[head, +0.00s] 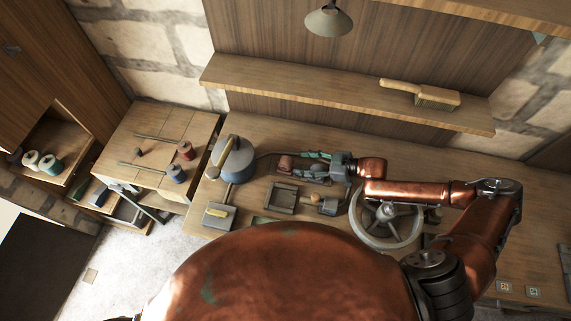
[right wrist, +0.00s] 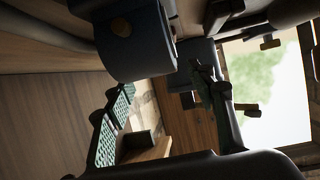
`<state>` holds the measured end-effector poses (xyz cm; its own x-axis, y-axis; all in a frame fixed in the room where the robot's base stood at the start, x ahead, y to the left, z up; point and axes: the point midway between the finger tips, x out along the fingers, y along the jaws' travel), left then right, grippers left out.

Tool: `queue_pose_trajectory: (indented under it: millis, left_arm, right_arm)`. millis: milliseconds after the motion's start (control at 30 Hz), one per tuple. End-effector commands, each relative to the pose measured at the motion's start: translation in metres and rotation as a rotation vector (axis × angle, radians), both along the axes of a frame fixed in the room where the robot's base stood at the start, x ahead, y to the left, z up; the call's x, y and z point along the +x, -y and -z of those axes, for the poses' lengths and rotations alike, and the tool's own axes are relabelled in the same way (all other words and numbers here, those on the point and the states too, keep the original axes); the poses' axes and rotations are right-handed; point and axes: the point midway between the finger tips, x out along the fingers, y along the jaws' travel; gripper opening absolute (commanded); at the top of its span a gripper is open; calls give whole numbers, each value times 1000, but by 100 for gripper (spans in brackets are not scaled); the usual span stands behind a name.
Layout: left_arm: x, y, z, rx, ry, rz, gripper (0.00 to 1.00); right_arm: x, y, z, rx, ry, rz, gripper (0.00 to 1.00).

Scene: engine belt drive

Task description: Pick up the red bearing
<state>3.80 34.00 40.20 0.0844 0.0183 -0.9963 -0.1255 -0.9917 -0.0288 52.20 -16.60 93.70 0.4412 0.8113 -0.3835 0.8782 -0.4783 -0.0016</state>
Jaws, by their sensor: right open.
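A small red spool-shaped part (head: 186,150), which looks like the red bearing, stands upright on the wooden side cabinet (head: 150,125) at the left in the head view. A similar blue part (head: 176,174) stands just in front of it. My right gripper (head: 303,165) is over the workbench, well to the right of the red part, pointing left. Its green-padded fingers are spread and it also shows in the right wrist view (right wrist: 158,108), with nothing between them. I cannot make out the red part in the right wrist view. My left gripper does not show.
On the workbench (head: 460,165) are a blue-grey round pot (head: 233,160), a grey tray (head: 283,199), a yellow-topped block (head: 217,213) and a spoked wheel (head: 386,220) under my right arm. A shelf with a brush (head: 420,94) hangs behind. Thread-like spools (head: 48,163) sit far left.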

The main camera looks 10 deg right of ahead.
Motion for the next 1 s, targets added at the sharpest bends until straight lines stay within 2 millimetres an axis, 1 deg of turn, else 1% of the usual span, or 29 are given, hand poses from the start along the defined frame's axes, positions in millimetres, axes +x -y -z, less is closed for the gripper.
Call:
queue_pose_trajectory:
  millis: [100, 267, 367, 467, 567, 700, 867, 900, 1000]
  left_arm:
    - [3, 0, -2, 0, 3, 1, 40]
    - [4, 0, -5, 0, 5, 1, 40]
    - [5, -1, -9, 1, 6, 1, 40]
    - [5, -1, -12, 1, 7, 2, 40]
    - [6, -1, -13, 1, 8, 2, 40]
    - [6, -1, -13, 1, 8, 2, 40]
    - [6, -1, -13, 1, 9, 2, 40]
    - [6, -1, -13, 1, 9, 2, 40]
    - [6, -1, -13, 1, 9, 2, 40]
  right_arm:
    - [6, -11, 3, 3, 2, -1, 51]
    - [13, -24, 8, 1, 1, -1, 51]
    - [17, -37, 11, 3, 2, -2, 51]
    - [24, -50, 16, 3, 2, -2, 51]
    - [29, -59, 23, 1, 1, -1, 51]
    - [32, -63, 26, 1, 0, 0, 51]
    - [32, -63, 27, 0, 1, 0, 51]
    - [32, -63, 26, 0, 1, 0, 50]
    - [32, -63, 26, 0, 1, 0, 43]
